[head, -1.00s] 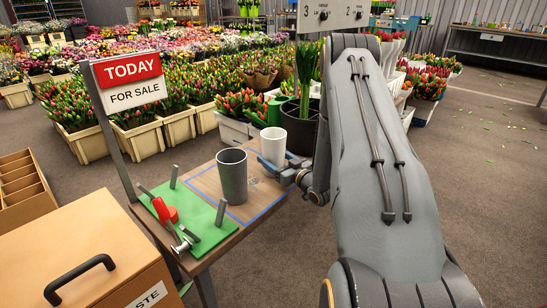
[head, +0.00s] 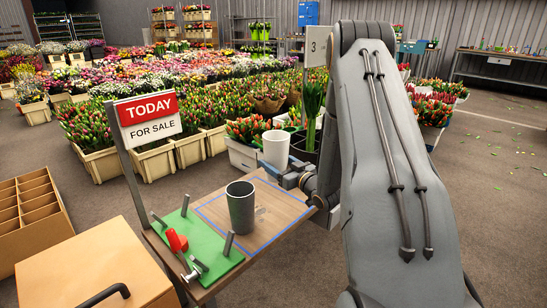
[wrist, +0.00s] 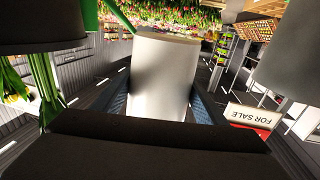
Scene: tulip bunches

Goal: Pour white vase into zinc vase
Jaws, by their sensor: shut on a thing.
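The white vase (head: 276,150) is a plain white cup-like vessel. My gripper (head: 287,179) is shut around its lower part and holds it roughly upright, above the back of the wooden table. In the wrist view the white vase (wrist: 163,75) sits between my two fingers, and that view is upside down. The zinc vase (head: 240,208) is a grey tapered vessel standing upright on the table, in front and to the left of the white vase, apart from it. A grey shape at the wrist view's right edge looks like the zinc vase (wrist: 292,62). The white vase's contents are hidden.
A green board (head: 190,240) with upright pegs and a red-handled tool (head: 178,242) lies left of the zinc vase. A TODAY sign (head: 149,118) stands at the table's left. A dark bucket of green stems (head: 306,148) stands behind my gripper. A wooden box (head: 95,265) is front left.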

